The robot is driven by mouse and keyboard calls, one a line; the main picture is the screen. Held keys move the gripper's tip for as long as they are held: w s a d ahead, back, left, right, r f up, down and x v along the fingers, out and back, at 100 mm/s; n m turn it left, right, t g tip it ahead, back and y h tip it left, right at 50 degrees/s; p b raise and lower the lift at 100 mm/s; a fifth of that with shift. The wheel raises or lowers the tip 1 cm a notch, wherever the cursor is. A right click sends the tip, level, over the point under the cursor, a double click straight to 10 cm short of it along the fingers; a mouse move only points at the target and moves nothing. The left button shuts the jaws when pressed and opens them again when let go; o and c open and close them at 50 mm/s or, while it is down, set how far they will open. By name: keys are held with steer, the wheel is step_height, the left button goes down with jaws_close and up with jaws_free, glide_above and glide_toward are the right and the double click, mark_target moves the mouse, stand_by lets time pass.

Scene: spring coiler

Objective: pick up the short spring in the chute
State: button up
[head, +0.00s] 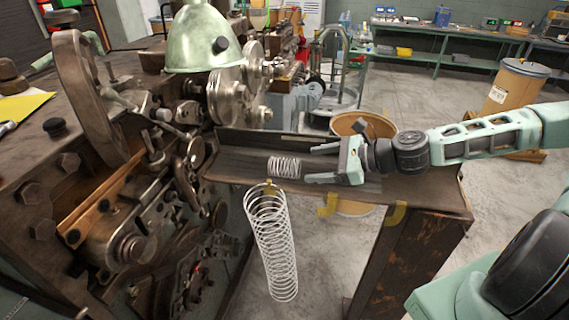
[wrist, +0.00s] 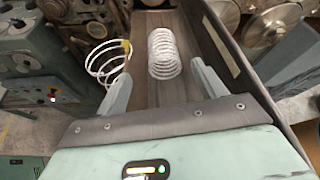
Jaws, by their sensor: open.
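The short spring (head: 284,167) is a small silvery coil lying on its side in the dark chute (head: 235,158), near the machine end. The spring is not between the fingers' pads.
A long spring (head: 270,240) hangs from a yellow hook at the chute's front edge; it shows left of the left finger in the wrist view (wrist: 105,62). The green coiler machine (head: 205,45) stands at the left. A round drum (head: 362,125) stands behind the chute.

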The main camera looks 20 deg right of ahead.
mark_target(299, 165)
steer(key=x, duration=0.2)
steer(key=shift+w+a+f+p, duration=0.1)
steer(key=shift+w+a+p, duration=0.1)
steer(key=shift+p, duration=0.1)
steer(key=p+x, duration=0.3)
steer(key=x, duration=0.1)
steer(key=shift+w+a, duration=0.15)
steer(key=shift+w, duration=0.2)
steer(key=shift+w+a+f, duration=0.15)
steer(key=shift+f, duration=0.1)
steer(key=c, duration=1.1)
